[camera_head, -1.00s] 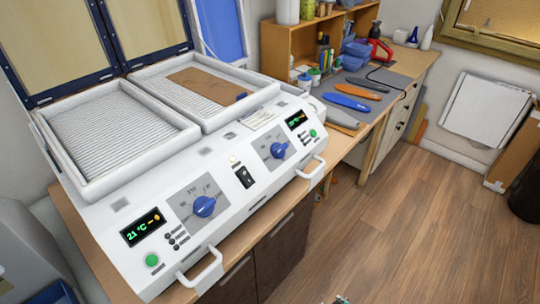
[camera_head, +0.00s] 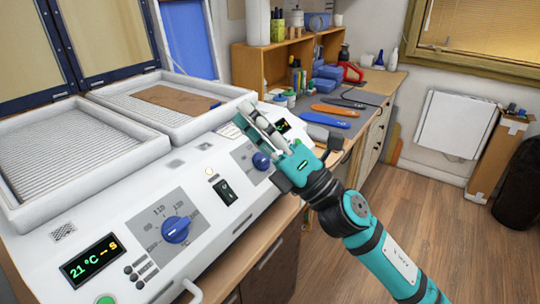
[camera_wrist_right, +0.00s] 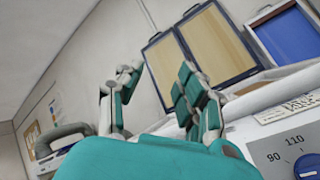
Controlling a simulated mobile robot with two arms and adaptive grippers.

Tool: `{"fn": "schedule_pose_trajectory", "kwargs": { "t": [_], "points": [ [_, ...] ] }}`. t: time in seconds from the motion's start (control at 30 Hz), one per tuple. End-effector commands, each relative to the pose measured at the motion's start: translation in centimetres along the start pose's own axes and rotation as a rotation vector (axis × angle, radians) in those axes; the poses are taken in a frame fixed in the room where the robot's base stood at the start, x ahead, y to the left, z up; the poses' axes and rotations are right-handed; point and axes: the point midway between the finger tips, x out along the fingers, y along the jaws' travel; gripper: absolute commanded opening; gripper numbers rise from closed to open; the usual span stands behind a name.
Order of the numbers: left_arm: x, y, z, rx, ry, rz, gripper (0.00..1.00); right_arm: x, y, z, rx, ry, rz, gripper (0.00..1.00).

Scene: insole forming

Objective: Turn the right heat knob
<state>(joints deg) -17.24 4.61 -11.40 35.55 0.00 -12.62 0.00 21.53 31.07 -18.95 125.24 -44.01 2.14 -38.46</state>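The right heat knob (camera_head: 261,160) is a blue knob on a grey dial plate at the far end of the white machine's sloped front panel. My right gripper (camera_head: 257,122) is above it and the panel, fingers pointing up and away, apart from the knob. In the right wrist view the gripper's fingers (camera_wrist_right: 157,75) are spread with nothing between them. The knob (camera_wrist_right: 307,167) shows only partly at the lower right corner there, by the marks 90 and 110. My left gripper is not in view.
The left heat knob (camera_head: 176,229) sits nearer, beside a lit display (camera_head: 91,260). A black switch (camera_head: 225,192) lies between the knobs. A brown sheet (camera_head: 172,98) lies in the right heating tray. Orange and blue insoles (camera_head: 325,119) lie on the bench behind my arm.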

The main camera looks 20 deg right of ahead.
Motion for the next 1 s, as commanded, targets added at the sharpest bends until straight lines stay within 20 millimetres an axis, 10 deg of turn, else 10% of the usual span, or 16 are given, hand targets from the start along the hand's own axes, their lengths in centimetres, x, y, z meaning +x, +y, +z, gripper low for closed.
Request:
{"fn": "schedule_pose_trajectory", "kwargs": {
  "t": [0.1,0.27,0.5,0.73,1.0],
  "points": [
    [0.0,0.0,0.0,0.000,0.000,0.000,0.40,2.2,4.5,-2.5,-0.433,0.289,0.234,0.38],
    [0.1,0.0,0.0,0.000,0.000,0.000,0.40,1.2,4.7,-4.9,-1.011,0.700,0.468,0.38],
    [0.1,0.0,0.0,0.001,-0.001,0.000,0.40,-3.6,-0.6,2.1,-1.663,1.361,0.572,0.38],
    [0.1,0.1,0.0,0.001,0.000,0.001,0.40,-7.2,-1.7,9.9,-1.841,1.742,0.507,0.38],
    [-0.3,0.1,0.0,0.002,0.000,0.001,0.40,-7.6,-3.5,9.5,-1.845,1.791,0.501,0.38]
  ]
}}
